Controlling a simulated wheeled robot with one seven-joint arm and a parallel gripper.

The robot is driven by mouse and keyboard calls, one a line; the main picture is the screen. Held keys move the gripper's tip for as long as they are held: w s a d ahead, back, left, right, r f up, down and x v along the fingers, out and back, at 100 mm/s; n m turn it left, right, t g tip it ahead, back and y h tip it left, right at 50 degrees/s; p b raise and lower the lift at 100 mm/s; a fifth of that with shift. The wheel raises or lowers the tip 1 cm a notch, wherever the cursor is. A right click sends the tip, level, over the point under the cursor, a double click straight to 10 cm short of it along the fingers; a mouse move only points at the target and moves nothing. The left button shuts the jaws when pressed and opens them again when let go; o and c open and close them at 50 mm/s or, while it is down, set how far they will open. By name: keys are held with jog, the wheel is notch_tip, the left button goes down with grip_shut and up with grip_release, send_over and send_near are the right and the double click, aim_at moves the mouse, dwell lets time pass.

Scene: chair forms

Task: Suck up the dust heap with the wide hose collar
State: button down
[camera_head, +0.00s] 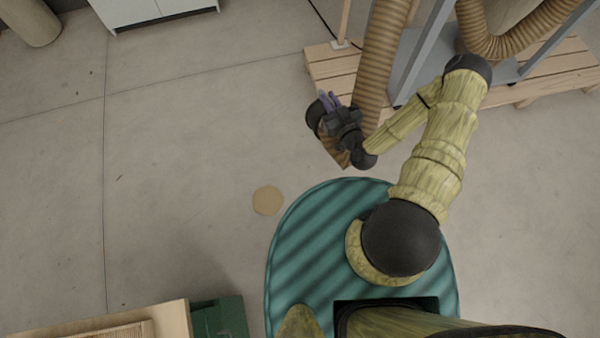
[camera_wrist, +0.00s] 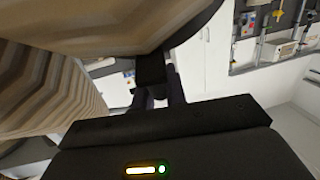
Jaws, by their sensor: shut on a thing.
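The dust heap (camera_head: 267,200) is a small round tan patch on the grey floor in the head view, just left of my teal base. My gripper (camera_head: 328,103) is up and to the right of the heap, apart from it. It is shut on the hose collar (camera_head: 314,115), a dark ring at the end of a ribbed tan hose (camera_head: 376,62). In the wrist view the ribbed hose (camera_wrist: 40,85) fills the left, and the gripper's fingers (camera_wrist: 160,85) meet the dark collar rim (camera_wrist: 195,22). The collar's mouth is not clearly seen.
A wooden pallet (camera_head: 325,68) with a grey metal frame (camera_head: 425,50) stands at the upper right. A green crate (camera_head: 222,318) and a wooden board (camera_head: 170,318) are at the lower left. A white cabinet (camera_head: 150,10) stands at the back. The floor around the heap is clear.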

jog(key=s+a+f+n+g+y+b, duration=0.1)
jog(key=a+f+n+g+y+b, duration=0.1)
jog(key=f+b, duration=1.3)
jog(key=a+f+n+g+y+b, duration=0.2)
jog(key=f+g+b, duration=0.5)
jog(key=f+b, duration=0.9)
jog(key=s+a+f+n+g+y+b, duration=0.1)
jog(key=a+f+g+y+b, duration=0.3)
jog(key=f+b, duration=1.1)
notch_tip(320, 180, down, 2)
jog(key=shift+s+a+f+n, duration=0.25)
jog(key=shift+s+a+n, duration=0.1)
jog(key=shift+a+n, duration=0.1)
jog(key=shift+a+f, duration=0.1)
jog(key=a+f+b, duration=0.7)
jog(key=f, duration=0.1)
jog(key=shift+s+a+f, duration=0.15)
jog(key=shift+a+f, duration=0.1)
jog(key=shift+f, duration=0.15)
